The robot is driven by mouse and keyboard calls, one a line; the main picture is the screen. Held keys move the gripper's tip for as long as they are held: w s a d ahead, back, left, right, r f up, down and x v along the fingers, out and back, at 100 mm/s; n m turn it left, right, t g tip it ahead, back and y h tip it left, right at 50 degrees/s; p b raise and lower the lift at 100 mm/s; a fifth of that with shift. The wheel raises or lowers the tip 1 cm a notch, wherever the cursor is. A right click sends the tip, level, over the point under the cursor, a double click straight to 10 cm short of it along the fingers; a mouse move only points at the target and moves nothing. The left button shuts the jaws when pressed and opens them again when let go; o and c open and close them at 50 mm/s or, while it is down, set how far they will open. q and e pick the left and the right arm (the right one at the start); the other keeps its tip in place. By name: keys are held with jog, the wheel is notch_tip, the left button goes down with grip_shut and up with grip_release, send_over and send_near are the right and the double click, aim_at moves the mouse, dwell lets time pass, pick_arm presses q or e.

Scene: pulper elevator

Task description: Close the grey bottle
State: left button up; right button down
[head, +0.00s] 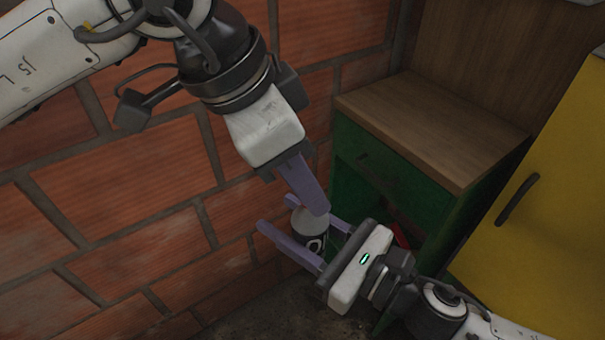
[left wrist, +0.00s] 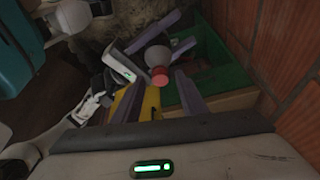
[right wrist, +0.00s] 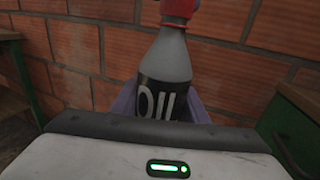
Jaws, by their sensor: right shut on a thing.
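The grey bottle (right wrist: 168,62) with a dark OIL label stands between the fingers of my right gripper (head: 277,214), which is shut on it. It also shows in the head view (head: 309,224), partly hidden by the fingers. A red cap (left wrist: 160,76) sits at the bottle's mouth; its top is cut off in the right wrist view (right wrist: 178,8). Whether it is screwed tight I cannot tell. My left gripper (head: 322,207) is above the bottle, pointing down. In the left wrist view its fingers (left wrist: 160,78) are apart, one on each side of the cap.
A green cabinet (head: 395,172) with a wooden top (head: 430,125) stands behind the grippers. A yellow cabinet (head: 545,205) with a dark handle is at the right. A brick wall (head: 120,205) runs close behind and left. Dark floor (head: 265,315) lies below.

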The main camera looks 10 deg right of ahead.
pick_arm(q)
jog(key=shift+r, duration=2.3)
jog(key=shift+c, duration=0.4)
